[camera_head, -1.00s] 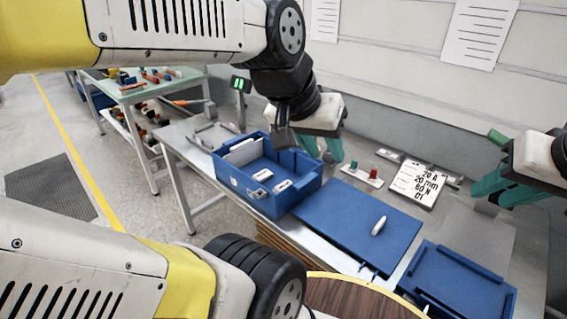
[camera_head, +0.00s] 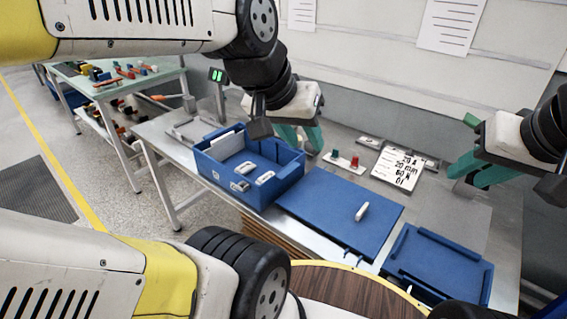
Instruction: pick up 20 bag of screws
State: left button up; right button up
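I cannot make out a bag of screws in the head view. Small white pieces (camera_head: 265,178) lie inside the open blue bin (camera_head: 247,197) on the metal bench. Another white piece (camera_head: 362,211) lies on the flat blue panel (camera_head: 335,222) right of the bin. My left gripper (camera_head: 300,138), with teal fingers, is open behind the bin's far right side, and I see nothing between its fingers. My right gripper (camera_head: 476,172), also teal, is open and looks empty, to the right of the white label card.
A blue tray (camera_head: 438,268) lies at front right. A round wooden top (camera_head: 345,292) is in the foreground.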

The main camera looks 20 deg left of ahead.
aim_at(243, 169)
jog(key=i+j, duration=0.1)
jog(key=j, duration=0.25)
jog(key=i+j, duration=0.1)
jog(key=j, duration=0.3)
jog(key=i+j+u, duration=0.1)
jog(key=j, duration=0.25)
jog(key=i+j, duration=0.1)
jog(key=j, duration=0.3)
